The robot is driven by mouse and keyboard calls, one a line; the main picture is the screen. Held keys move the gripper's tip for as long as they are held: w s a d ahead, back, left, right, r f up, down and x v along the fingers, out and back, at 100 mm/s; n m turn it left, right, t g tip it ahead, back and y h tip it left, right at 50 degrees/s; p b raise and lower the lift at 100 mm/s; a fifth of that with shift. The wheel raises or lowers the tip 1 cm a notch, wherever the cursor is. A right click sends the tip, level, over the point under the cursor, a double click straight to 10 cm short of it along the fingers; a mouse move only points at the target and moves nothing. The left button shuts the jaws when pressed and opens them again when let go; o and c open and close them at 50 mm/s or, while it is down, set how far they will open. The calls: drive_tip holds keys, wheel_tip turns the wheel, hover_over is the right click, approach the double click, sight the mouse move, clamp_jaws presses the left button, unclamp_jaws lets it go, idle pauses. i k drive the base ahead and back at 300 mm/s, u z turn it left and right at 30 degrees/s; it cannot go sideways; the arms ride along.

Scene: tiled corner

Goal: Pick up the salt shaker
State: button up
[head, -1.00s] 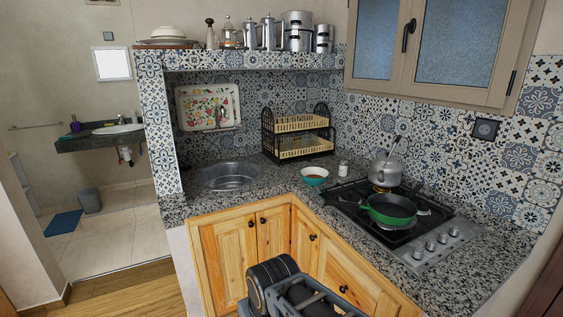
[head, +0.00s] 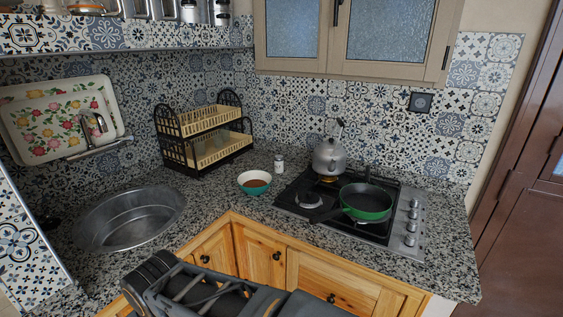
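The salt shaker (head: 279,163) is a small whitish, see-through shaker with a light top. It stands upright on the speckled granite counter (head: 225,197), near the tiled back wall. It is just behind and right of a teal bowl (head: 254,183) and left of the stove. Dark grey links of my arm show at the bottom of the head view, in front of the wooden cabinets and well short of the shaker. I cannot make out my gripper's fingers in this view.
A gas stove (head: 329,216) with a kettle (head: 329,157) and a green pan (head: 366,202) is right of the shaker. A two-tier dish rack (head: 207,143) stands to its left, with the sink (head: 130,218) further left. Wooden cabinets (head: 262,262) front the counter.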

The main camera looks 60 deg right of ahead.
sight(279, 160)
drive_tip(key=z, duration=0.75)
drive_tip(key=i, duration=0.85)
drive_tip(key=z, duration=1.25)
drive_tip(key=i, duration=0.3)
drive_tip(key=z, duration=0.25)
